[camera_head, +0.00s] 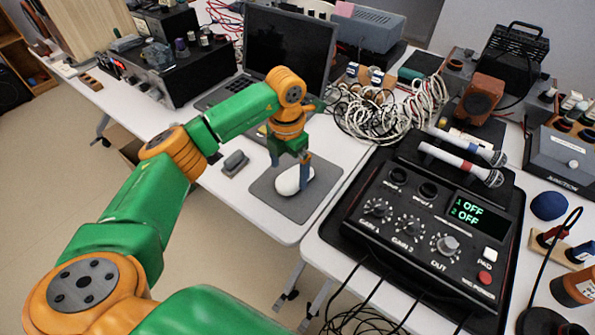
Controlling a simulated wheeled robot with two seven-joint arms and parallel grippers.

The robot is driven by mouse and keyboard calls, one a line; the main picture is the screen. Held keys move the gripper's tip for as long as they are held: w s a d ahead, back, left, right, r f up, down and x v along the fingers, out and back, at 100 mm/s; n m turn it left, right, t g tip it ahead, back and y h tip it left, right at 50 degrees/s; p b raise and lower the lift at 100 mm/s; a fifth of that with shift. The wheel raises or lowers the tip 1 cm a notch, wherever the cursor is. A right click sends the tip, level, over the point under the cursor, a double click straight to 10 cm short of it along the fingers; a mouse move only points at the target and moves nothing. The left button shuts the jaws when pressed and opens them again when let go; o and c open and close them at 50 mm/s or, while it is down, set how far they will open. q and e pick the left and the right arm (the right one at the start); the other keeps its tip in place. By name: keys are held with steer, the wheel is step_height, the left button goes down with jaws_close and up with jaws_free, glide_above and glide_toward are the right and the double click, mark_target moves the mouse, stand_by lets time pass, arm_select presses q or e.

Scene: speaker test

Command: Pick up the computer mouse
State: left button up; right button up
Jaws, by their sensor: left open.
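The white computer mouse (294,181) lies on a dark grey mouse pad (302,208) near the front corner of the white table. My left gripper (290,171) points down over the mouse, its two blue-grey fingers apart. One finger is at the mouse's far left end and the other at its right side. I cannot tell whether the fingers touch it. The mouse rests on the pad. My right gripper is not in view.
A small grey object (235,163) lies left of the pad. An open laptop (288,48) stands behind my gripper. White coiled cables (385,115) lie to the right. A black audio unit (430,225) stands close on the right, with cables hanging in front.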

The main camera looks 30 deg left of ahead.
mark_target(289, 177)
arm_select(q)
steer(key=f, duration=0.4)
steer(key=shift+w+f, duration=0.15)
steer(key=shift+w, duration=0.05)
steer(key=shift+s, duration=0.15)
steer(key=c, duration=1.3)
steer(key=shift+r, duration=0.25)
